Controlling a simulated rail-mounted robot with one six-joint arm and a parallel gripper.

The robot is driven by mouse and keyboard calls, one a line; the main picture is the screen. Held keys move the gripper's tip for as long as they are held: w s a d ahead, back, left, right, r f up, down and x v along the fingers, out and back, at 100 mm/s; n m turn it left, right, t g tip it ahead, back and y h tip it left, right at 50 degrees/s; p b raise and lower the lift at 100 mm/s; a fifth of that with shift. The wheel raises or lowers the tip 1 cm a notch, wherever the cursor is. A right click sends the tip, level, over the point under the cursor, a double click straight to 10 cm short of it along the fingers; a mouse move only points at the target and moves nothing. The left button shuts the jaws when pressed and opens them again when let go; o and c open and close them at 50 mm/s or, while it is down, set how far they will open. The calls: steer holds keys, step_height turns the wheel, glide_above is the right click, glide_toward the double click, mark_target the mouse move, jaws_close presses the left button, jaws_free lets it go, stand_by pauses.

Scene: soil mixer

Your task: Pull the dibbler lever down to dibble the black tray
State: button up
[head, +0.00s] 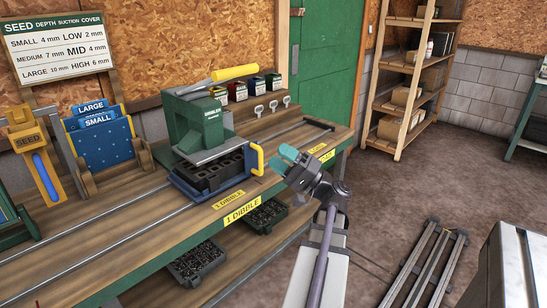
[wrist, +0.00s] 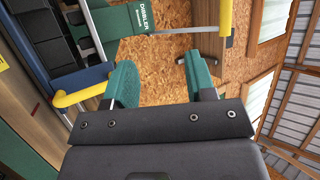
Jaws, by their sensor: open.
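The green dibbler (head: 197,125) stands on the bench, labelled on its front. Its lever has a yellow grip (head: 235,72) and sticks out to the right above the body. In the wrist view the yellow grip (wrist: 225,16) is at the top, beyond the fingers and apart from them. The black tray (head: 215,172) with square cells sits in a blue carriage (head: 200,194) under the dibbler's plate; its dark cells show at upper left in the wrist view (wrist: 30,38). My gripper (head: 291,161) is open and empty, right of the dibbler and lower than the lever. Its teal fingers (wrist: 163,82) are apart.
The carriage's yellow handle (head: 259,160) lies close to my gripper's left. Small seed boxes (head: 255,86) and metal scoops stand behind. A blue seed-plate rack (head: 103,145) is to the left. More black trays (head: 197,262) lie on the lower shelf. Space above the gripper looks clear.

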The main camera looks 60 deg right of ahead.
steer(key=shift+s, duration=0.15)
steer(key=b+v, duration=0.5)
steer(key=v, duration=0.6)
